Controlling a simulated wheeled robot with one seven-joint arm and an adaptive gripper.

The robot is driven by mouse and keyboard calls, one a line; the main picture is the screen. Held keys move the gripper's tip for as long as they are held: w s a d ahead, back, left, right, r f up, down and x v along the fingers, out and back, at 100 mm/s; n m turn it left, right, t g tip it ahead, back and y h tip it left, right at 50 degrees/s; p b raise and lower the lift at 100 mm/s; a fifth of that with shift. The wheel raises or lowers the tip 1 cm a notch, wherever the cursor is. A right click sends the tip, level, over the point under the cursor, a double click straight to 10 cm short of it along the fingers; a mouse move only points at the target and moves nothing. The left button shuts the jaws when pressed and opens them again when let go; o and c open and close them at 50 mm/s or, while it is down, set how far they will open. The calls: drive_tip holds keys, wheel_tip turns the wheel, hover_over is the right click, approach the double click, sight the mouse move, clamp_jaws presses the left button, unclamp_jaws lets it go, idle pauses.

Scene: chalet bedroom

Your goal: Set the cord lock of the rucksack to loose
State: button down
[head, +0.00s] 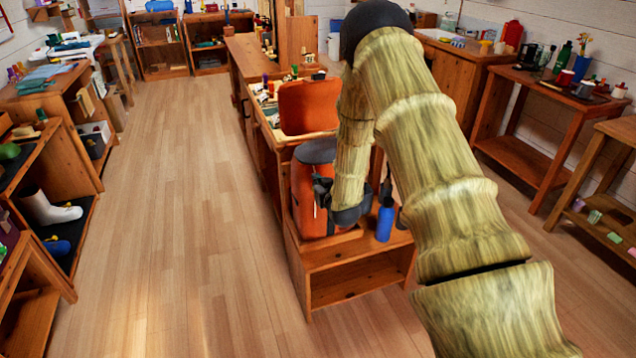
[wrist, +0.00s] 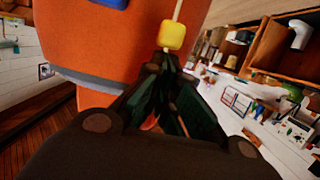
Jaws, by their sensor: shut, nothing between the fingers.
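The orange rucksack (head: 304,208) stands upright on a low wooden unit in the head view, partly hidden by my arm. Its orange side (wrist: 120,45) fills the upper left of the wrist view. A yellow cord lock (wrist: 172,36) sits on a pale cord (wrist: 178,10) in the wrist view. My gripper (wrist: 162,60) is shut and empty, its dark fingertips just below the cord lock in the picture; whether they touch it I cannot tell. In the head view my gripper (head: 322,190) is at the front of the rucksack, and the cord lock cannot be made out.
A blue bottle (head: 385,220) stands on the wooden unit (head: 345,270) close to the right of my gripper. An orange panel (head: 308,107) rises behind the rucksack. Shelves (head: 50,160) line the left wall. The wooden floor (head: 170,220) left of the unit is clear.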

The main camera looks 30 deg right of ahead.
wheel_tip(320, 180, down, 10)
drive_tip(key=b, duration=0.5)
drive_tip(key=shift+r, duration=0.15)
drive_tip(key=s+a+r+p, duration=0.1)
drive_tip(key=s+a+r, duration=0.1)
drive_tip(key=s+r, duration=0.4)
drive_tip(key=s, duration=0.3)
drive_tip(key=shift+s+r+p, duration=0.2)
drive_tip(key=shift+s+p, duration=0.05)
drive_tip(key=shift+p, duration=0.1)
drive_tip(key=shift+a, duration=0.15)
idle(0.3)
